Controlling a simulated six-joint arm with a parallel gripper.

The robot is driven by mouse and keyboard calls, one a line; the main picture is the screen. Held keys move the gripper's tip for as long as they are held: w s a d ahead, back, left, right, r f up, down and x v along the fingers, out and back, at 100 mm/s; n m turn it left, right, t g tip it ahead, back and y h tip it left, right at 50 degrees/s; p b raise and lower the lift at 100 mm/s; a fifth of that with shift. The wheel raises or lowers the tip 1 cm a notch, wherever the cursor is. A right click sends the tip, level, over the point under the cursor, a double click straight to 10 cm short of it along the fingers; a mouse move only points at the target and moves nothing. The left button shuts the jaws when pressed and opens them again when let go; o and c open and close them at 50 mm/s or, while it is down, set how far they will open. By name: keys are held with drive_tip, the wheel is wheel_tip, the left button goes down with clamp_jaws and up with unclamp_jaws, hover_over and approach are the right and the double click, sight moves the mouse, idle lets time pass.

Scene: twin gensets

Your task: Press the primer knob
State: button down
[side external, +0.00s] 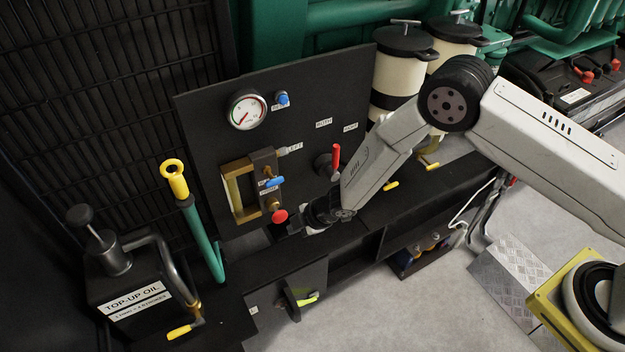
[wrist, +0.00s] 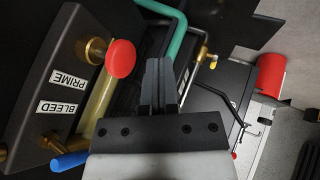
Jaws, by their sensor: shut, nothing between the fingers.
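The primer knob is a round red button on a brass stem, beside the PRIME label. It shows in the side external view (side external: 280,216) low on the black panel (side external: 330,90), and large in the wrist view (wrist: 121,58), left of the fingers. My gripper (side external: 284,232) is just below and right of the knob in the side external view. In the wrist view its fingers (wrist: 158,64) are together and empty, with a gap in the picture between them and the knob. Contact with the knob is not visible.
A blue bleed lever (side external: 275,181) sits just above the knob, also in the wrist view (wrist: 70,161). A yellow tube (side external: 232,190) is left of it. A red-handled valve (side external: 335,160) stands to the right.

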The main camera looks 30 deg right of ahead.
drive_tip(key=shift+w+r, duration=0.1)
drive_tip(key=shift+w, duration=1.1)
drive_tip(key=shift+w, duration=1.35)
drive_tip(key=shift+s, duration=2.1)
approach(285, 213)
drive_tip(key=s, duration=0.4)
drive_tip(key=shift+d+f, duration=0.25)
drive_tip(key=shift+s, duration=0.1)
